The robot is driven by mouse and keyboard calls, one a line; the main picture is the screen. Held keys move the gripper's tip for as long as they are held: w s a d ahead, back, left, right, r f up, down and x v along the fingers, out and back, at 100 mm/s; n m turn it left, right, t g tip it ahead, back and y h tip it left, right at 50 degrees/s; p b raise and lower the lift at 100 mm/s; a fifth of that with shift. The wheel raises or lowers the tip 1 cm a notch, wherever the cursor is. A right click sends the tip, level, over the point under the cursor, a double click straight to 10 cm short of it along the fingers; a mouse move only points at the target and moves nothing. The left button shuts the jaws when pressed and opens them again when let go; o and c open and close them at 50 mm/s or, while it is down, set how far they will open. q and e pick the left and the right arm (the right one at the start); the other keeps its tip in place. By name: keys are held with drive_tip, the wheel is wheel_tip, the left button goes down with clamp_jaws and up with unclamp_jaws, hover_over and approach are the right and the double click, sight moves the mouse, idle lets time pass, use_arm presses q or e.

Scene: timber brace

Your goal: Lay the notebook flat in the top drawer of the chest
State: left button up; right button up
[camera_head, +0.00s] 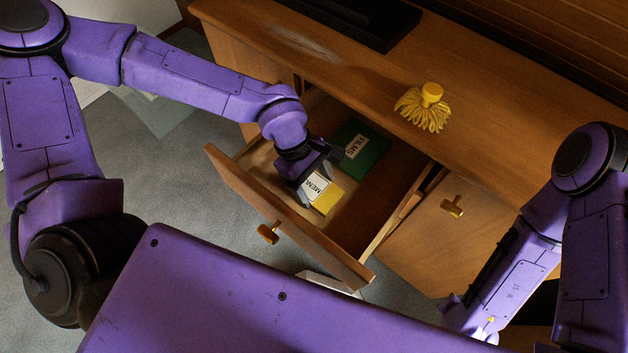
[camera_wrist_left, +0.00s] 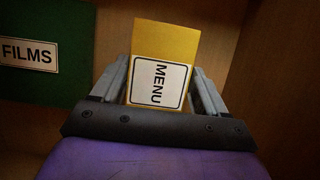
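The yellow notebook (camera_head: 328,198) with a white MENU label is inside the open top drawer (camera_head: 274,205). It lies about level, label up, but I cannot tell whether it rests on the drawer floor. My left gripper (camera_head: 312,187) points down into the drawer, with one finger at each side edge of the notebook, and looks shut on it. The wrist view shows the notebook (camera_wrist_left: 165,45) between both fingers. The wooden chest (camera_head: 480,140) stands behind. My right gripper is not in view; only part of its arm shows at the right.
A green FILMS book (camera_head: 370,155) lies farther back in the drawer, left of the notebook in the wrist view. A yellow tasselled object (camera_head: 427,108) and a black base (camera_head: 350,18) are on the chest top. The drawer right of it, with a brass knob (camera_head: 452,206), is closed.

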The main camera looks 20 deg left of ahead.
use_arm(q)
drive_tip(key=o, duration=0.4)
drive_tip(key=p+v, duration=0.2)
drive_tip(key=v, duration=1)
drive_tip(key=shift+w+r, duration=0.1)
drive_tip(key=shift+r, duration=0.05)
